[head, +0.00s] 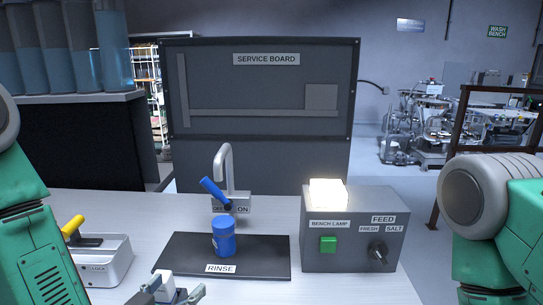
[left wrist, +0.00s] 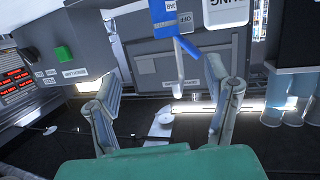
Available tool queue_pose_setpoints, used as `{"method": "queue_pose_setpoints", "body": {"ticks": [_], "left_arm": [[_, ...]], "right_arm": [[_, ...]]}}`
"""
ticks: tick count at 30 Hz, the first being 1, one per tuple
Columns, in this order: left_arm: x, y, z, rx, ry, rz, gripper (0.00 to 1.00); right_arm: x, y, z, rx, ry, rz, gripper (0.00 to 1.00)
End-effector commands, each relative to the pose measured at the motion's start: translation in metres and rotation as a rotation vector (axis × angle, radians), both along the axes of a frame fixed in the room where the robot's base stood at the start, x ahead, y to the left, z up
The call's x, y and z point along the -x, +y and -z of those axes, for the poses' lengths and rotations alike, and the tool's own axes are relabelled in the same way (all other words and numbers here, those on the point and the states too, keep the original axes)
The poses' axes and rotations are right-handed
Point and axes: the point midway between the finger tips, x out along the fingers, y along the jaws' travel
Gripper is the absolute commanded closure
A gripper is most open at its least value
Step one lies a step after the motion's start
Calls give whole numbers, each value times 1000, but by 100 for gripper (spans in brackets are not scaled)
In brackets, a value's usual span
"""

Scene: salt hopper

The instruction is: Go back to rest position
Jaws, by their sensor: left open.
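My left gripper (head: 168,288) is at the bottom of the head view, just in front of the black rinse mat (head: 270,262). In the left wrist view its two fingers (left wrist: 162,92) are spread wide, with nothing held between them. A small white piece shows between the fingers in the head view; I cannot tell what it is. My right arm enters at the right edge of the head view, but its gripper is out of sight. A blue cup (head: 224,238) stands upright on the mat, apart from my left gripper.
A tap (head: 229,165) with a blue lever (head: 214,192) stands behind the mat. A grey control box (head: 350,250) with a lit lamp (head: 327,193), green button and black knob is at right. A white device (head: 100,262) with a yellow handle is at left.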

Motion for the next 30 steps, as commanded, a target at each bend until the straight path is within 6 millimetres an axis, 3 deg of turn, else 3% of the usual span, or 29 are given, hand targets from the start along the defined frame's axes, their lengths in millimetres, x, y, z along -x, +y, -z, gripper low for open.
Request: {"method": "queue_pose_setpoints", "body": {"ticks": [8, 10, 15, 18, 21, 24, 30], "left_arm": [[44, 9, 101, -41, 291, 26, 29], [63, 15, 136, -55, 404, 26, 29], [141, 42, 233, -109, 761, -3, 29], [189, 62, 275, -142, 960, -43, 29], [231, 79, 300, -172, 1118, -87, 29], [259, 92, 313, -193, 1223, -124, 29], [276, 100, 317, -206, 1289, -150, 29]], "right_arm": [[1, 0, 23, 0, 1, 0, 17], [1, 0, 31, 0, 2, 0, 17], [1, 0, 57, 0, 2, 0, 17], [1, 0, 70, 0, 2, 0, 17], [1, 0, 79, 0, 2, 0, 17], [1, 0, 85, 0, 2, 0, 17], [1, 0, 86, 0, 1, 0, 17]]}}
